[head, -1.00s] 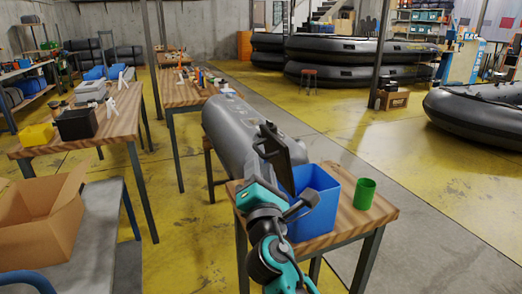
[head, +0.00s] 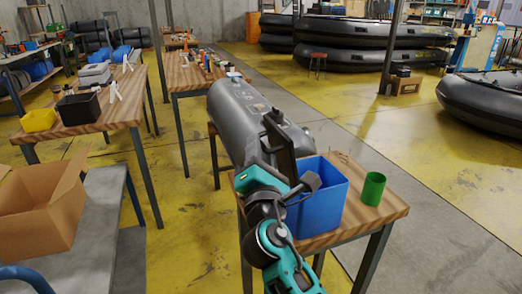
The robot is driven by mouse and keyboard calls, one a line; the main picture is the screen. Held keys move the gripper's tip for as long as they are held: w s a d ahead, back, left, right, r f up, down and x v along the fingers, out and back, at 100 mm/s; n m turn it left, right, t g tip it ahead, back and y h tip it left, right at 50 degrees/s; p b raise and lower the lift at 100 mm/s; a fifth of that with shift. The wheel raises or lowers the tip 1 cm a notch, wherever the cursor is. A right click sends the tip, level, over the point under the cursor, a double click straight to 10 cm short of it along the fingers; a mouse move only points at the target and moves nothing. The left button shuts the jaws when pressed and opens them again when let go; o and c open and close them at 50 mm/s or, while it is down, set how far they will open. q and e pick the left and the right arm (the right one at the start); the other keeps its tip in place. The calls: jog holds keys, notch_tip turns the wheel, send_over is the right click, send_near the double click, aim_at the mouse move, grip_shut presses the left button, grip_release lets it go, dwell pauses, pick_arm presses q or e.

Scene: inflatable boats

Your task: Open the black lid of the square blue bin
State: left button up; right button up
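The square blue bin (head: 327,203) stands on a small wooden table at lower centre. Its black lid (head: 281,147) stands up steeply at the bin's left side, and the bin's top looks uncovered. My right arm reaches up from the bottom edge, in front of the bin's left part. My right gripper (head: 262,168) is at the left of the lid, close to it. Its fingertips are mostly hidden, so I cannot tell whether they touch the lid or are open or shut. My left gripper is not in view.
A green cup (head: 373,188) stands right of the bin on the wooden table (head: 388,212). A grey inflatable tube (head: 245,115) lies close behind. A cardboard box (head: 40,212) sits on a grey cart at left. Yellow floor is clear between the cart and the small table.

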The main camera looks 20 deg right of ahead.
grip_shut()
dwell(0.3)
jog(key=shift+d+r+p, duration=0.6)
jog(key=shift+r+p, duration=0.1)
jog(key=shift+p, duration=0.2)
jog(key=shift+d+r+m+p, duration=0.1)
jog(key=shift+d+m+p, duration=0.2)
jog(key=shift+m, duration=0.2)
jog(key=shift+d+g+h, duration=0.1)
jog(key=shift+g+h, duration=0.2)
jog(key=shift+o, duration=0.6)
grip_release()
jog(key=shift+o, duration=0.2)
jog(key=shift+f, duration=0.25)
